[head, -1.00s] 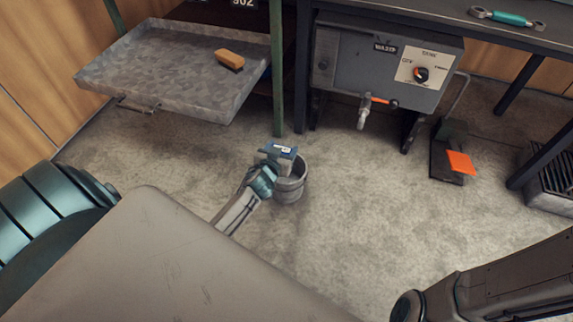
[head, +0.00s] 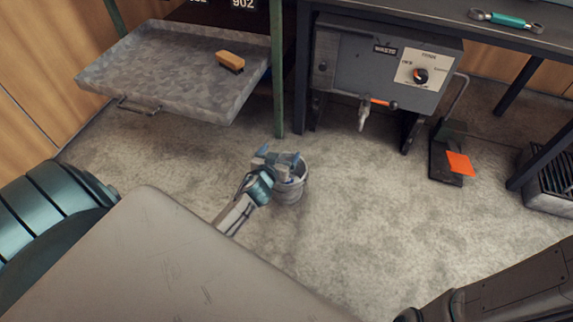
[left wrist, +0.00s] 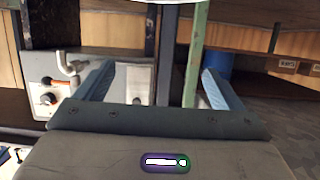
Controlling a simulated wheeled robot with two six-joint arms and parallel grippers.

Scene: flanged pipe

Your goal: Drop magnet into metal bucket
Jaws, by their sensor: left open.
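The metal bucket (head: 291,193) stands on the floor in the head view, upright. My left gripper (head: 278,157) is at the bucket's rim and partly covers its mouth from the left. Its two blue fingers are apart, and the left wrist view shows nothing held between them (left wrist: 158,85). A small pale patch shows inside the bucket beside the gripper, but I cannot tell whether it is the magnet. The magnet is not clearly seen anywhere. My right gripper is out of view; only part of that arm shows at the lower right.
A metal tray (head: 150,75) with a brown brush (head: 230,62) is behind the bucket to the left, by a green post (head: 277,80). A grey waste tank (head: 350,75) and a pedal (head: 450,160) are to the right. Floor right of the bucket is clear.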

